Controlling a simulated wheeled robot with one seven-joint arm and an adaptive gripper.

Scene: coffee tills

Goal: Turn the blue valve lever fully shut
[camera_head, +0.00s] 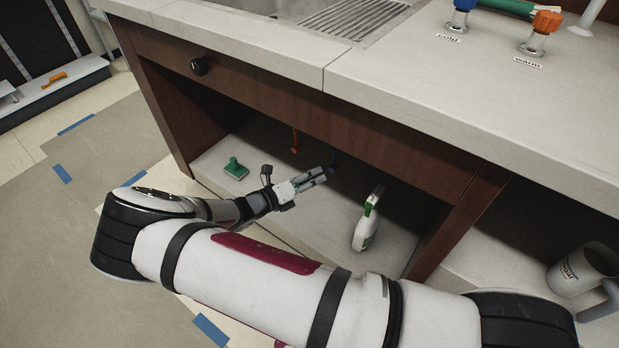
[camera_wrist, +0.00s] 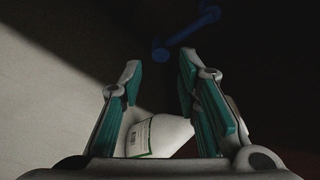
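The blue valve lever (camera_head: 332,158) shows as a small dark blue piece under the counter, just beyond my gripper's fingertips. In the wrist view the blue lever (camera_wrist: 185,36) is a dim bar slanting up to the right, its near end just ahead of the gap between the fingers. My gripper (camera_head: 319,175) is reaching into the cabinet opening. In the wrist view my gripper (camera_wrist: 160,66) has its two teal-padded fingers apart, with no lever between them. The lever's mount and pipe are lost in shadow.
A white spray bottle (camera_head: 366,222) stands right of my gripper; its body (camera_wrist: 157,136) shows behind the fingers in the wrist view. An orange-red lever (camera_head: 295,141) hangs left of the blue one. A green-handled block (camera_head: 235,168) lies on the shelf. The wooden front panel (camera_head: 400,150) overhangs the opening.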

